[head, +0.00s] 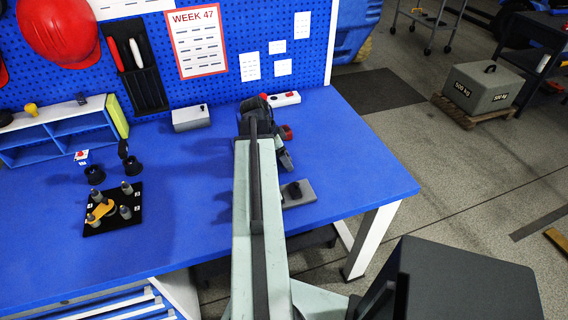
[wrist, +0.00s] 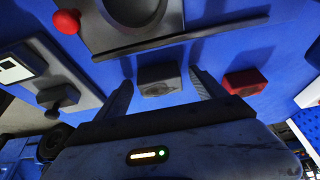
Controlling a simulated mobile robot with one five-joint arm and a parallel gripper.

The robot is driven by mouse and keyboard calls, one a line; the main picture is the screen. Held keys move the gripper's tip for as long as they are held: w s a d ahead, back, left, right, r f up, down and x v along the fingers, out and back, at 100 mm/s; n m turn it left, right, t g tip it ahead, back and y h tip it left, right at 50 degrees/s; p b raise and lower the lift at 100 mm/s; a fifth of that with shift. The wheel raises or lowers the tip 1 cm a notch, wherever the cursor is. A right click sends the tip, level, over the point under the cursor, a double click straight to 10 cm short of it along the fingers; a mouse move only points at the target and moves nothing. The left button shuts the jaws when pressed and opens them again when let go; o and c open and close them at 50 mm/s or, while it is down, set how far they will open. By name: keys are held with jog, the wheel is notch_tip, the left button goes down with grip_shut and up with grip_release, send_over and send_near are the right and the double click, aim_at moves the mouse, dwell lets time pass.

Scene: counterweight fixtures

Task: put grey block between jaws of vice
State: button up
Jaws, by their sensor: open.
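In the wrist view the grey block (wrist: 158,72) sits on the blue bench, seen between the two fingers of my gripper (wrist: 163,84). The fingers are apart, one on each side of it; I cannot tell whether they touch it. In the head view my gripper (head: 285,160) is low over the right part of the bench, and my arm hides the block. A dark grey fixture (wrist: 100,36) with a long bar and a red ball (wrist: 66,21) fills the top of the wrist view. It may be the vice, but its jaws are not clear.
A red block (wrist: 245,82) and a grey plate with a black knob (head: 298,192) lie near my gripper. A black peg board (head: 112,217) is at left. The bench's right end is clear.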

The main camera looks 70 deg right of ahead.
jog(key=c, duration=1.7)
notch_tip(320, 180, up, 10)
jog(key=p, duration=1)
jog(key=shift+r, duration=0.1)
